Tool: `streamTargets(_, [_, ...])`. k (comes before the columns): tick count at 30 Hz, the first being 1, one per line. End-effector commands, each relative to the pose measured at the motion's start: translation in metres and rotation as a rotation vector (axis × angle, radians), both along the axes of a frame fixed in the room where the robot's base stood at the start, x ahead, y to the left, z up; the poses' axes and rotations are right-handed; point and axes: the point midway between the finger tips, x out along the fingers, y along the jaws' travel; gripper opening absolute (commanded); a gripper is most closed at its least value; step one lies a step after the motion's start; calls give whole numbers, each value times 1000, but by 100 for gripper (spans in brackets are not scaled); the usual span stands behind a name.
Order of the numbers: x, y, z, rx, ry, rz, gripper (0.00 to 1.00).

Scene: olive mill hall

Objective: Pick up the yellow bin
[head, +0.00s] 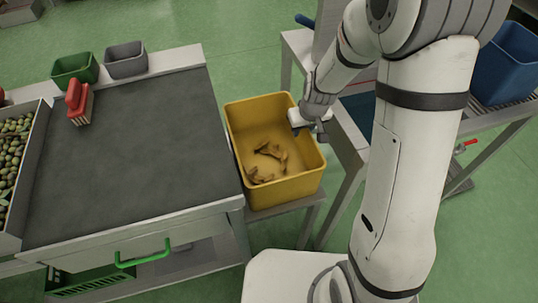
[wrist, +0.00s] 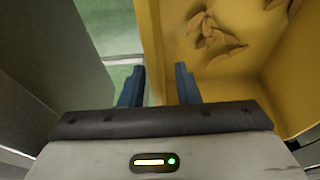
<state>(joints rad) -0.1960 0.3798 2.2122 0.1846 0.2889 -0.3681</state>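The yellow bin (head: 262,188) stands upright on a low stand between the dark-topped table and the metal rack. Several brown, leaf-like scraps (head: 268,160) lie on its floor. My gripper (head: 318,134) is at the bin's right rim in the head view, partly hidden by its own wrist. In the wrist view my gripper's two blue fingers (wrist: 158,88) are apart. The bin's yellow wall (wrist: 152,45) runs between them, with the right finger on the inner side and the left finger on the outer side. I see a gap on both sides of the wall.
The table (head: 135,150) at left holds a green bin (head: 75,68), a grey bin (head: 126,60), a red object (head: 80,102) and an olive crate (head: 40,165). Green floor shows behind.

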Motion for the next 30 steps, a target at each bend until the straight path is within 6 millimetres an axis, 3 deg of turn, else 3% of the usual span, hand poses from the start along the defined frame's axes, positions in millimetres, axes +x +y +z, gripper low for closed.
streamTargets(5, [0, 0, 1, 0, -1, 0, 27])
streamTargets(15, [0, 1, 1, 0, 0, 1, 0])
streamTargets(30, [0, 1, 1, 0, 0, 2, 0])
